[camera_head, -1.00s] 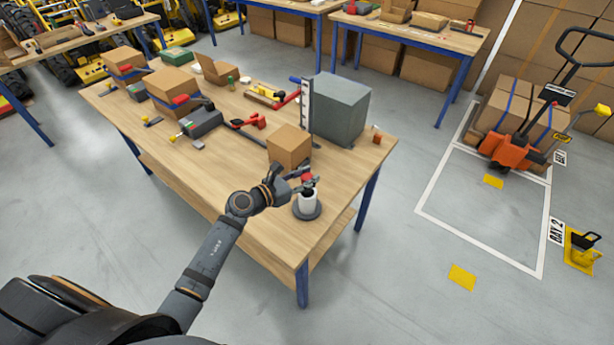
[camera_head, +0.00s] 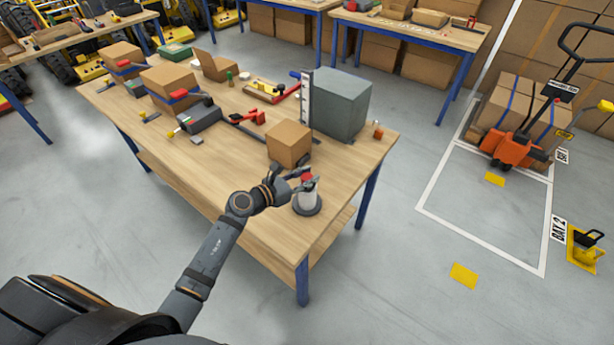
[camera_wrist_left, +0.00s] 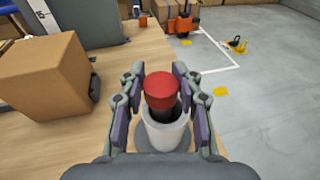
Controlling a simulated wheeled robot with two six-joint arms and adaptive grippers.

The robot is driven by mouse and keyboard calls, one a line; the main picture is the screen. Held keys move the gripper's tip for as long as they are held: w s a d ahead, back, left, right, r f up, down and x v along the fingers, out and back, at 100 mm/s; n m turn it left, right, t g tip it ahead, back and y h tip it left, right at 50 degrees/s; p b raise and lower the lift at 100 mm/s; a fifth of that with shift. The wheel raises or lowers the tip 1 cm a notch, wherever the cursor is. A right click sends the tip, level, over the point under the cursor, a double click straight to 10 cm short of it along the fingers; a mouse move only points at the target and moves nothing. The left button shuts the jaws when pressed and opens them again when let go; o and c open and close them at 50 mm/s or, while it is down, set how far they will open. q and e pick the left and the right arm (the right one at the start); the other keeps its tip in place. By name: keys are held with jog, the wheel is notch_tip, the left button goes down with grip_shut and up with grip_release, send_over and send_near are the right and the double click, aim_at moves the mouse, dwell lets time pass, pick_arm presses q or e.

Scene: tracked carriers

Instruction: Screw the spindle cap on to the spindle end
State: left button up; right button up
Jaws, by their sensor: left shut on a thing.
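The spindle cap (camera_wrist_left: 160,90) is red and round on top, with a darker lower part, and it also shows in the head view (camera_head: 306,177). My left gripper (camera_wrist_left: 158,98) is shut on the cap, one finger on each side. Directly below is the pale, upright spindle end (camera_wrist_left: 168,134), standing on a dark round base (camera_head: 307,208) near the table's front right corner. The cap's dark lower part is at the mouth of the pale cylinder; whether the threads meet is hidden. My right gripper is out of view.
A cardboard box (camera_head: 289,144) stands close behind the spindle on the wooden table (camera_head: 240,180). A large grey block (camera_head: 342,104) is farther back. Several tools and boxes fill the table's left part. The table's front strip is clear.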

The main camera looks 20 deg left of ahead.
pick_arm(q)
jog(key=o, duration=0.9)
jog(key=shift+o, duration=0.2)
jog(key=v, duration=1.2)
jog(key=shift+f, duration=0.1)
